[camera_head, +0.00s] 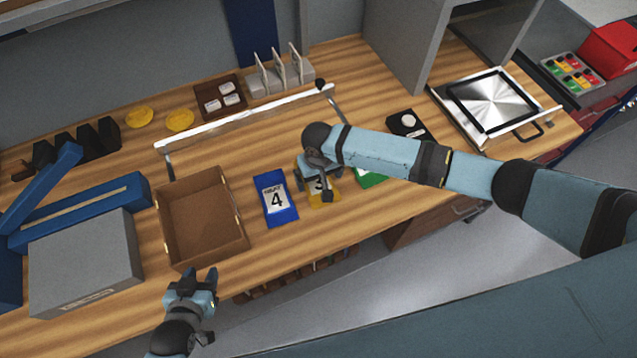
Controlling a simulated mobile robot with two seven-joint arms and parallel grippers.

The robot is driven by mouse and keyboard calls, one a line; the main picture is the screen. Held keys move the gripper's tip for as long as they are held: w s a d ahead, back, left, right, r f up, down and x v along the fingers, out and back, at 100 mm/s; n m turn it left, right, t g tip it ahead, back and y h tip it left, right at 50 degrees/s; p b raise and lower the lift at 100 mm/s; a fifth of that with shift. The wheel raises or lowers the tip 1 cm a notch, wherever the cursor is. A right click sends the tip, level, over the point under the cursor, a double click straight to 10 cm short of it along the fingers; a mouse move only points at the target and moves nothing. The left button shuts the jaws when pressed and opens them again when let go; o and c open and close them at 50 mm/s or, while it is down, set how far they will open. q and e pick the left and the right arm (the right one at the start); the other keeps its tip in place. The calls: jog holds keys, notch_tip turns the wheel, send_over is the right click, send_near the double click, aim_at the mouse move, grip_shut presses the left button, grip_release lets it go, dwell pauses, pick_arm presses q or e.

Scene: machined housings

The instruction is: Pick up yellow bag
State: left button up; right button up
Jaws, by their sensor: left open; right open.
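The yellow bag (320,200) lies on the wooden bench, right of a blue bag (276,198) marked 4. My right gripper (313,191) is above the yellow bag and hides much of it and part of its label. The gripper is open; I cannot tell whether its fingers touch the bag. My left gripper (191,279) is open and empty at the front of the bench, just in front of an open brown box (203,261).
A green bag (372,180) lies right of the yellow one, partly hidden by my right arm. A metal rail (245,117) stands behind the bags. A grey box (85,262) and blue frame (80,210) are at left. A metal-plated tray (495,105) is at right.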

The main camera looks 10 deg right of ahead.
aim_at(319, 185)
pick_arm(q)
notch_tip(319, 185, down, 4)
jog(key=b, duration=0.3)
jog(key=shift+r+m, duration=0.2)
jog(key=shift+m, duration=0.1)
pick_arm(e)
notch_tip(319, 185, down, 4)
jog(key=shift+d+r, duration=0.1)
jog(key=shift+r, duration=0.1)
pick_arm(q)
jog(key=shift+s+r, duration=0.1)
jog(key=shift+r, duration=0.05)
pick_arm(e)
jog(key=shift+r, duration=0.1)
pick_arm(q)
jog(key=shift+d, duration=0.1)
pick_arm(e)
jog(key=c, duration=0.8)
pick_arm(q)
jog(key=shift+r, duration=0.1)
